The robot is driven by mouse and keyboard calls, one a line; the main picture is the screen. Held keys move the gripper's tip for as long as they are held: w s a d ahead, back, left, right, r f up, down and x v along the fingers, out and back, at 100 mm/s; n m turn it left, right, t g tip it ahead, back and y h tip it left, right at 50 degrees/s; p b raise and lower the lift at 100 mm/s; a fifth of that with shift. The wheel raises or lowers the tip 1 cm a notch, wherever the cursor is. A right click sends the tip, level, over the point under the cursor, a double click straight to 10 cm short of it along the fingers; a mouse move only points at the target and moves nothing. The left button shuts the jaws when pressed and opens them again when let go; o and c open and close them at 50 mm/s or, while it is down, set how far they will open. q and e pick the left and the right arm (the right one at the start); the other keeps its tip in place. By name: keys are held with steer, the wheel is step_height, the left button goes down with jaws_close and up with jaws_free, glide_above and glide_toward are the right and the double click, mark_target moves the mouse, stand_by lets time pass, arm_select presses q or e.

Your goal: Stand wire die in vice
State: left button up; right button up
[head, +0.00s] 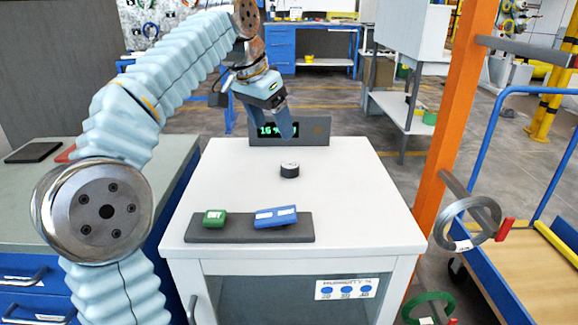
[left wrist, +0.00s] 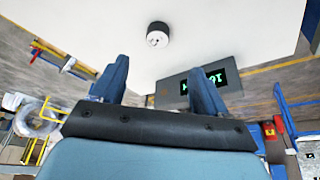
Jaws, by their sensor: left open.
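A small dark round piece (head: 290,170) with a pale top, possibly the wire die, sits on the white cabinet top (head: 345,190). In the left wrist view the piece (left wrist: 158,35) shows a pale face with small dark marks, beyond the fingers. My left gripper (head: 288,128) is open and empty. It hangs above the back of the cabinet top, behind and above the piece, not touching it. In the left wrist view both blue fingers of the left gripper (left wrist: 161,66) stand apart. I cannot make out a vice in either view. My right gripper is not in view.
A grey display box (head: 317,130) with green digits stands at the back edge. An orange post (head: 459,110) rises on the right, with a wire coil (head: 449,222).

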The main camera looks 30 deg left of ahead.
arm_select(q)
steer(key=b, duration=0.1)
glide_toward(290, 164)
steer(key=x, duration=0.2)
steer(key=shift+a+f, duration=0.2)
steer(key=shift+f, duration=0.1)
steer(key=x, duration=0.3)
steer(key=b+x, duration=0.1)
steer(key=x, duration=0.2)
steer(key=shift+d, duration=0.25)
jaws_close()
steer(key=shift+r, duration=0.1)
